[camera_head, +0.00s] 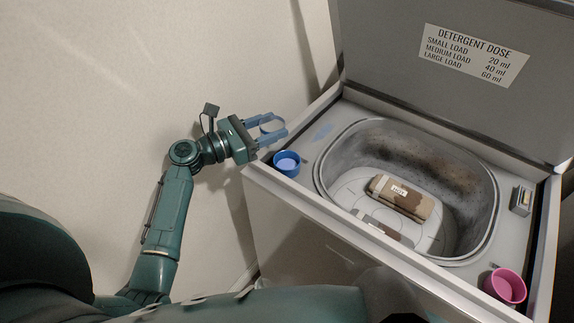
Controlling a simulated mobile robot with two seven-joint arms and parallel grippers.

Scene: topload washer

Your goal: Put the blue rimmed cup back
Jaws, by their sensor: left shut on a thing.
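My left gripper (275,127) is held out over the floor beside the washer's left corner, against the pale wall. Its two blue fingers are shut on a small pale thing with a curved blue edge, which looks like the blue rimmed cup (270,121); the fingers hide part of it. A solid blue cup (287,163) with lighter blue inside stands on the washer's left front corner, just below and right of the fingertips and apart from them. My right gripper is not in view.
The topload washer (375,258) has its lid (400,45) up, with a detergent dose label (473,56). Brown patterned items (403,199) lie in the drum. A pink cup (505,286) stands at the right front corner.

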